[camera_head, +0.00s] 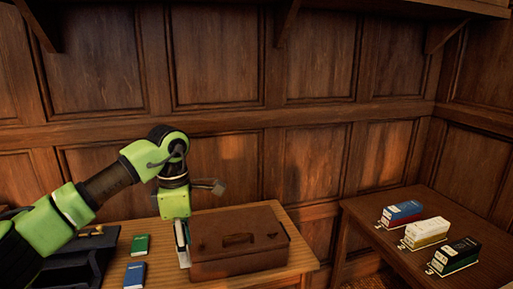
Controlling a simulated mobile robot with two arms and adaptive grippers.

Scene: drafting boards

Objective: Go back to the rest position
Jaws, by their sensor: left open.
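My left arm, green and black, comes in from the left and bends down at the wrist. My left gripper (181,226) points down over the wooden table, just left of the brown box, and is open. A thin pale upright thing with a dark teal edge (183,246) is directly below it, by the box's left side; whether the fingers touch it I cannot tell. My right gripper is not in view.
The brown lidded box (238,242) stands on the wooden table (213,281). A green book (140,244) and a blue book (134,275) lie left of it. Blue-red, yellow-white and black-green blocks (427,232) stand on a right-hand table (365,215). A gap separates the tables.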

